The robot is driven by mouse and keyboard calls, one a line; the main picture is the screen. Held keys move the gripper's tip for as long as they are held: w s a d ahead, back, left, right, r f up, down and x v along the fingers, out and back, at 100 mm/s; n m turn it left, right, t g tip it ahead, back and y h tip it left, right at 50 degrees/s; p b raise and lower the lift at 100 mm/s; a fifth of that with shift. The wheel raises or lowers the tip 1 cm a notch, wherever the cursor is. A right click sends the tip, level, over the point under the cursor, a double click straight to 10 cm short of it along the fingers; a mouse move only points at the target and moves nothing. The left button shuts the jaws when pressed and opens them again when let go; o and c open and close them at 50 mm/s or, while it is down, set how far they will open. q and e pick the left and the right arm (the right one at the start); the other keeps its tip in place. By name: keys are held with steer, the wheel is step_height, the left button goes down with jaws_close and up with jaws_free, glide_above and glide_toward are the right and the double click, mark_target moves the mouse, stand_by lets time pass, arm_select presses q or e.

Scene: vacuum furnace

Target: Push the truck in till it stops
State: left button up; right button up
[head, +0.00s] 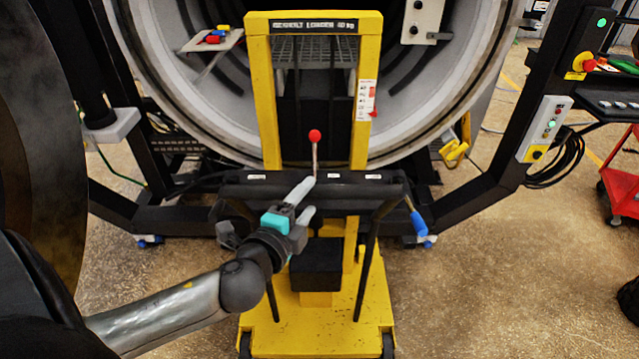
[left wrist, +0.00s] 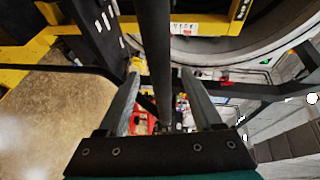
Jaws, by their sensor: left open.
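The yellow truck (head: 368,100) stands in front of the round furnace opening (head: 400,130), with its wheeled base on the floor towards me. A black cross panel (head: 250,190) spans its front, and a red-knobbed lever (head: 315,137) rises there. My left gripper (head: 306,199) is open at the truck's front, near the middle of the panel. In the left wrist view a dark bar (left wrist: 155,50) runs between the spread fingers (left wrist: 160,95); I cannot tell whether they touch it. My right gripper is not in view.
Black furnace frame legs (head: 480,195) stand on both sides of the truck. A control box (head: 545,128) is on the right post. A red cart (head: 620,185) stands at the far right. Floor is clear right of the truck.

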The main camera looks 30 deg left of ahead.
arm_select(q)
steer(key=x, duration=0.6)
steer(key=shift+w, duration=0.4)
steer(key=shift+f, duration=0.1)
steer(key=shift+c, duration=0.4)
jaws_close()
stand_by(0.7)
